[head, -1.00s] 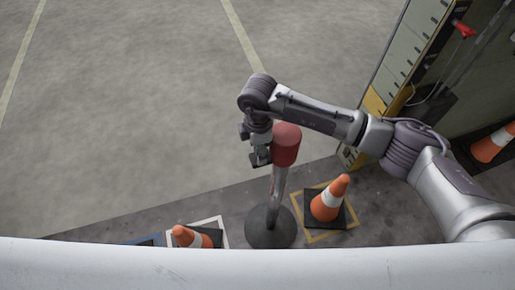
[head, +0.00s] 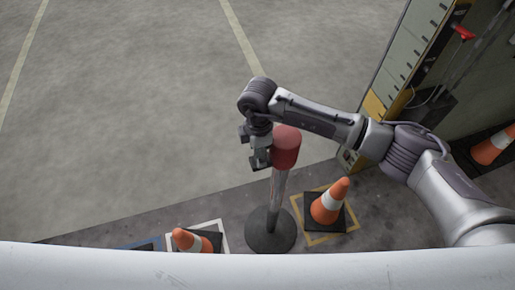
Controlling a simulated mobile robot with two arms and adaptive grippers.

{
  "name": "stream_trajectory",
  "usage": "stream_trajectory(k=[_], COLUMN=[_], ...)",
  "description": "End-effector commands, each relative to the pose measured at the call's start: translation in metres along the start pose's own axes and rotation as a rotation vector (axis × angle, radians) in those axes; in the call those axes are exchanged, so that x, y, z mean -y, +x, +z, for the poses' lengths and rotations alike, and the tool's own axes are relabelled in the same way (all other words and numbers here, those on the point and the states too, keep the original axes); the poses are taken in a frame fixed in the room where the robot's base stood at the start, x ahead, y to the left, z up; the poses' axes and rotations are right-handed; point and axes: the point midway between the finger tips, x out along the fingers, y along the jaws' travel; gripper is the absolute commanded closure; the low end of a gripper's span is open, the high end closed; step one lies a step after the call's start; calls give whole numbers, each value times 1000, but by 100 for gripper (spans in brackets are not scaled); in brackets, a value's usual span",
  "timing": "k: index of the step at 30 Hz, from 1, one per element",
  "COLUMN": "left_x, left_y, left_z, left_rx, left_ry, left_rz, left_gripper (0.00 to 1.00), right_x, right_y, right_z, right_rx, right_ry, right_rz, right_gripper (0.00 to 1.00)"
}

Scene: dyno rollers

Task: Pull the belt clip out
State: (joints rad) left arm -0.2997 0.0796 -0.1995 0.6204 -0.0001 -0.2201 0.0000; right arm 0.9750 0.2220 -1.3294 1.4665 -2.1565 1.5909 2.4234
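A post with a red cylindrical head (head: 286,148) stands on a round dark base (head: 270,231), in the middle of the head view. My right gripper (head: 260,162) points down at the left side of the red head, very close to it. I cannot tell whether it touches the head or how far its fingers are apart. The belt clip is not distinguishable; the gripper and wrist cover that side of the post. My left gripper is not in view.
An orange cone (head: 330,203) stands right of the post in a yellow floor square. Another cone (head: 193,241) is at the lower left, and a third (head: 493,147) is at the right edge. A tall cabinet-like structure (head: 408,62) stands at the upper right. The floor at left is clear.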

Motion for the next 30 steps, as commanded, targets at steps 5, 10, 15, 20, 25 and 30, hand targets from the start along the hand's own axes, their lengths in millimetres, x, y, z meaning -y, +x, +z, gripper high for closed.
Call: stream_trajectory(k=[5, 10, 15, 20, 25, 30], left_x=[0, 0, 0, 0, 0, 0], left_y=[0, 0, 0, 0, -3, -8], left_z=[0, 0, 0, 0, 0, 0], left_rx=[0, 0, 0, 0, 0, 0], left_ry=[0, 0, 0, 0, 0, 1], left_rz=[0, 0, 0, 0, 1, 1], left_gripper=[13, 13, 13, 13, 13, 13], right_x=[0, 0, 0, 0, 0, 0], right_y=[0, 0, 0, 0, -4, -11], right_z=[0, 0, 0, 0, 0, 0], right_rx=[0, 0, 0, 0, 0, 0], right_ry=[-1, -1, -1, -1, -1, 0], right_rz=[0, 0, 0, 0, 0, 0], right_gripper=[52, 80, 100, 100, 100, 100])
